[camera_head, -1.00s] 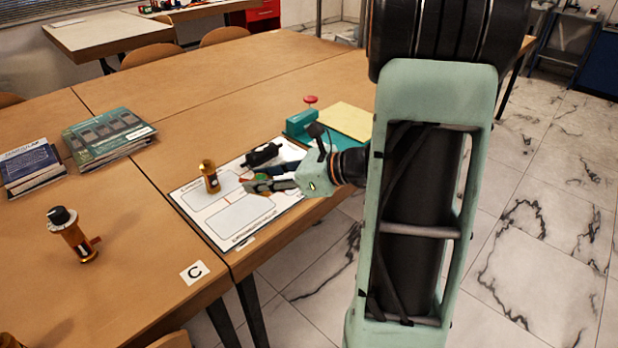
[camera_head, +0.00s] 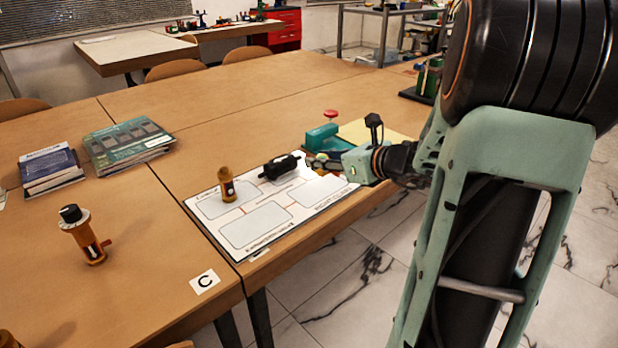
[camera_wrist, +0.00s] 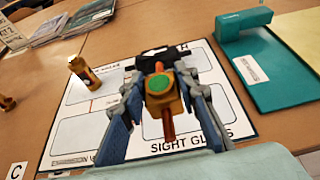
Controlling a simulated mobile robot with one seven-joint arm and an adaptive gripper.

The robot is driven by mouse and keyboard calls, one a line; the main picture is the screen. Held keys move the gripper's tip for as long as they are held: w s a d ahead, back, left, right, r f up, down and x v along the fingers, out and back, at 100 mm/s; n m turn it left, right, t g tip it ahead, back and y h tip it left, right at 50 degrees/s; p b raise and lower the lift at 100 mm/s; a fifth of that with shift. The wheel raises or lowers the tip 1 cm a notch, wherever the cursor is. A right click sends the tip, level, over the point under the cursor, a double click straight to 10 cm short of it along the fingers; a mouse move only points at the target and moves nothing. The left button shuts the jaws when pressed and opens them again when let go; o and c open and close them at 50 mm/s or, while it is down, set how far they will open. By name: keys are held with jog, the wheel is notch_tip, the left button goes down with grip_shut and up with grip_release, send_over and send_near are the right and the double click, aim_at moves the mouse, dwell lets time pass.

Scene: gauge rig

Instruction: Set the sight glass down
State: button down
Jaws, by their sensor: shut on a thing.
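My gripper (camera_head: 330,160) is over the right part of the white printed mat (camera_head: 256,226) in the head view. In the wrist view my gripper (camera_wrist: 162,120) is shut on a brass piece with a round green face, which looks like the sight glass (camera_wrist: 158,98). The sight glass is mostly hidden in the head view. Below it, the mat (camera_wrist: 62,140) carries the printed words "SIGHT GLASS" near its front edge, by an outlined box. I cannot tell whether the sight glass touches the mat.
A black fitting (camera_head: 282,167) lies on the mat just beyond the held piece. A brass fitting (camera_head: 227,184) stands upright on its left part. A black-topped brass device (camera_head: 84,236) and books (camera_head: 126,146) are left.

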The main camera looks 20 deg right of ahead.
jog(key=b, duration=0.1)
send_over(318, 188)
notch_tip(318, 188, down, 4)
jog(key=shift+s+f, duration=0.1)
jog(key=shift+f+b, duration=0.75)
jog(key=shift+f, duration=0.85)
jog(key=shift+f, duration=0.2)
jog(key=c, duration=1.5)
grip_release()
jog(key=shift+r, duration=0.2)
jog(key=p+v, duration=0.3)
jog(key=v, duration=0.8)
jog(key=shift+s+d+r, duration=0.2)
jog(key=shift+s+d, duration=0.05)
jog(key=shift+s, duration=0.05)
